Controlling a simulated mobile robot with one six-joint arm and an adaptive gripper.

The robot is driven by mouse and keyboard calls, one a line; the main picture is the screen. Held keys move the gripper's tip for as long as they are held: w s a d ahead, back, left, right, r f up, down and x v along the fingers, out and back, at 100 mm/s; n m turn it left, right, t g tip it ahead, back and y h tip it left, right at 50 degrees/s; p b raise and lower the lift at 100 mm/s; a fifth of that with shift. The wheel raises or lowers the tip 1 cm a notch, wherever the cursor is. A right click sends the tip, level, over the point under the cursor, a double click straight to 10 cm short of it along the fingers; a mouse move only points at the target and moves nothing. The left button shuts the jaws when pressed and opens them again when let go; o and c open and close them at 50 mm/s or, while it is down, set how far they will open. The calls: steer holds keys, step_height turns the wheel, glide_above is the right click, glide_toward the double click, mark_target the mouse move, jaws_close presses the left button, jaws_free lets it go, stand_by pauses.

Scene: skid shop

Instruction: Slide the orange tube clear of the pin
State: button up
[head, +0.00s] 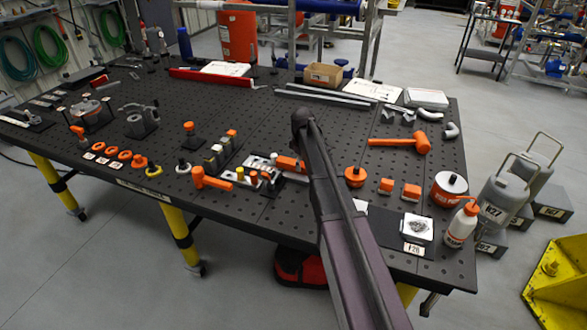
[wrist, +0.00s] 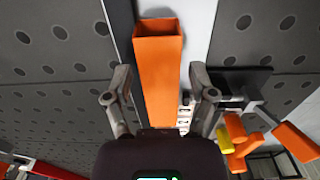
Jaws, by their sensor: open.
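The orange tube (wrist: 160,70) is square and hollow, and its open end shows at the top of the wrist view. My gripper (wrist: 159,82) is open, with one finger on each side of the tube and a gap to each. In the head view an orange block that looks like the tube (head: 288,163) shows just left of my arm, partly hidden by it. My gripper cannot be made out in the head view. I cannot make out the pin in either view.
Orange-handled parts and a yellow piece (wrist: 225,145) lie close to the right finger in the wrist view. An orange mallet (head: 208,180) lies left of the tube on the perforated black table (head: 250,115). A second orange mallet (head: 400,143) and grey bars lie to the right and behind.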

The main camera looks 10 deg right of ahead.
stand_by(0.5)
steer(key=c, duration=0.8)
steer(key=shift+s+d, duration=0.5)
steer(key=shift+d, duration=0.35)
steer(key=shift+s+d, duration=0.5)
steer(key=shift+d, duration=0.35)
stand_by(0.8)
steer(key=o, duration=1)
steer(key=shift+o, duration=0.2)
steer(key=shift+o, duration=0.7)
steer(key=shift+r, duration=0.15)
steer(key=shift+r+p, duration=1.4)
steer(key=shift+p, duration=0.2)
